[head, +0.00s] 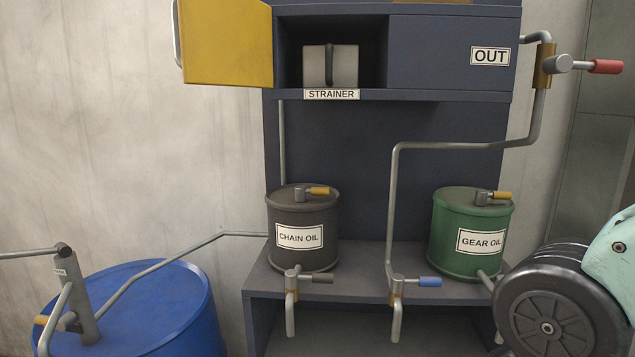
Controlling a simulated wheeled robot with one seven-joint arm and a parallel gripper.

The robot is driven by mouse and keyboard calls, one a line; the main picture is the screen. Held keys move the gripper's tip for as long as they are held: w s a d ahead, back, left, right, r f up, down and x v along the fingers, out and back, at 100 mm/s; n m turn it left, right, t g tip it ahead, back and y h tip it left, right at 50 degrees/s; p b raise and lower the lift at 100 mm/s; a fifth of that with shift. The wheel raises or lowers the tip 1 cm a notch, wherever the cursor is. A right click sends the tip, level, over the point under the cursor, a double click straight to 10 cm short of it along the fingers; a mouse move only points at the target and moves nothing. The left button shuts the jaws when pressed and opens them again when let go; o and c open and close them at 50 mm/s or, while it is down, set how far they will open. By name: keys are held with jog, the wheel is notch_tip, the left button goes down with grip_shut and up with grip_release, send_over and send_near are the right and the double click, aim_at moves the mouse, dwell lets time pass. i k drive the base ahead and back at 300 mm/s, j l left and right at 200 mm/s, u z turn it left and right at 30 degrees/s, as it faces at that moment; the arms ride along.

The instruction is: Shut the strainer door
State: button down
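The strainer door (226,42) is a yellow panel at the top left of the dark blue cabinet. It stands swung wide open to the left, with a grey bar handle (177,33) on its far left edge. The compartment behind it is open and holds a grey block with a dark handle, the strainer (331,67). A "STRAINER" label (331,94) sits on the ledge below. My gripper is not in view; only a part of my arm shows at the lower right.
A chain oil drum (302,228) and a green gear oil drum (470,234) stand on the shelf below, with taps in front. A pipe with a red-handled valve (605,67) runs at the right. A blue barrel (150,310) with a pump stands at lower left. The wall left of the door is clear.

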aim_at(226, 42)
jog(key=j, duration=0.95)
jog(key=i+j, duration=0.15)
jog(key=j, duration=0.8)
jog(key=z, duration=0.05)
